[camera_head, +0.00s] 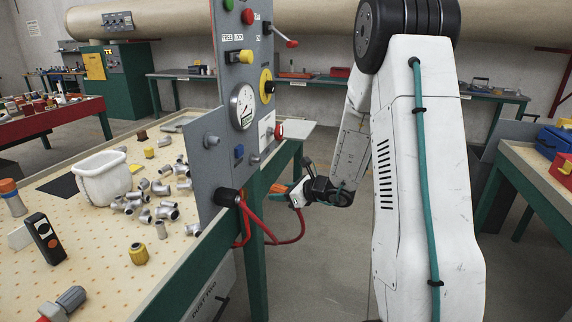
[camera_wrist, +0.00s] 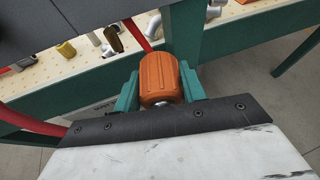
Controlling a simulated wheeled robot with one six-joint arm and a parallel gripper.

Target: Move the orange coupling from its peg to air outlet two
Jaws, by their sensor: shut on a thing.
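An orange ribbed coupling (camera_wrist: 160,78) sits between the two green jaws of my gripper (camera_wrist: 163,88) in the wrist view. In the head view my gripper (camera_head: 296,192) is in front of the grey panel (camera_head: 205,175), a little right of its lower edge, with a bit of orange at its tip. The jaws are shut on the coupling. A red hose (camera_head: 270,240) hangs in a loop from a black fitting (camera_head: 228,197) low on the panel towards my gripper; its join to the coupling is hidden. I cannot tell which fitting is air outlet two.
The panel carries a gauge (camera_head: 243,107), coloured buttons and a red-handled lever (camera_head: 286,38). The perforated workbench (camera_head: 100,245) behind it holds a white bin (camera_head: 103,178) and many metal pipe fittings. A green table leg (camera_head: 257,270) stands near the hose. Floor right of the hose is clear.

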